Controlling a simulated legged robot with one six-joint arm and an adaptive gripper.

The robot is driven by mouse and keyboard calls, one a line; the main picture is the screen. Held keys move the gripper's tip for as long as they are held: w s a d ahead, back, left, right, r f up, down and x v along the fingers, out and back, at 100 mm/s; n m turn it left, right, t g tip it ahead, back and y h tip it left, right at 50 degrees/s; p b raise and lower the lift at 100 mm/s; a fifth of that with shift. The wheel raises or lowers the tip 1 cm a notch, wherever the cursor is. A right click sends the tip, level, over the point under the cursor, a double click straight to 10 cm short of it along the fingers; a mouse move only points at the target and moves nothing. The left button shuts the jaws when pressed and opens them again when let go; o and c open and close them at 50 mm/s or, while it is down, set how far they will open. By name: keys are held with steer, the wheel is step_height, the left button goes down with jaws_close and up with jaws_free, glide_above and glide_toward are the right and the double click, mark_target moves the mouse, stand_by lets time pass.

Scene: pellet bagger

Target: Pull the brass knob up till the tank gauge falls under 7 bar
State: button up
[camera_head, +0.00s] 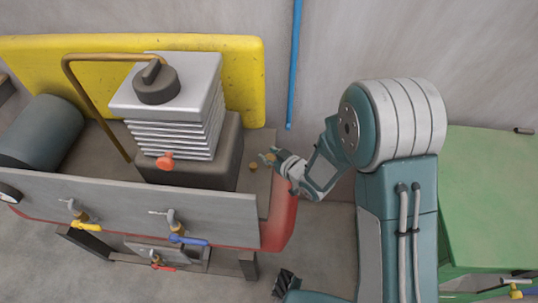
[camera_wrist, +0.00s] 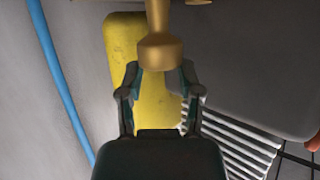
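The brass knob (camera_wrist: 159,52) hangs down from the top of the wrist view on a brass stem. My gripper (camera_wrist: 160,72) has its two fingers spread on either side of the knob's lower end; I cannot tell whether they touch it. In the head view my gripper (camera_head: 268,158) is at the right end of the machine, with a small brass piece at its tips. Another small brass piece (camera_head: 253,167) sits just left of it. A round dial (camera_head: 8,193), perhaps the tank gauge, is cut by the left edge; its reading is not legible. The red tank (camera_head: 282,215) shows below the panel.
A finned block (camera_head: 172,105) with an orange knob (camera_head: 165,161) stands left of my gripper. A grey front panel (camera_head: 130,205) carries yellow- and blue-handled taps. A blue pipe (camera_head: 294,65) runs down the wall. A green cabinet (camera_head: 490,195) is at the right.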

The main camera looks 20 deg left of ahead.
steer(key=shift+o, duration=1.3)
steer(key=v, duration=1.2)
steer(key=w+d+r+m+t+h, duration=0.25)
steer(key=d+r+h, duration=0.3)
steer(key=d, duration=0.35)
steer(key=w+d+r+m+t+h, duration=0.1)
steer(key=w+d+r+m+h, duration=0.1)
steer(key=d+r+m+h, duration=0.45)
steer(key=s+d+r+m+g, duration=0.1)
steer(key=s+d+r, duration=0.3)
steer(key=s, duration=0.4)
steer(key=s+d+r+m+g, duration=0.2)
steer(key=s+d+r, duration=0.3)
steer(key=s, duration=0.4)
steer(key=shift+s+d+m+g, duration=0.3)
steer(key=shift+d+g, duration=0.25)
steer(key=shift+d, duration=0.35)
steer(key=shift+w, duration=0.1)
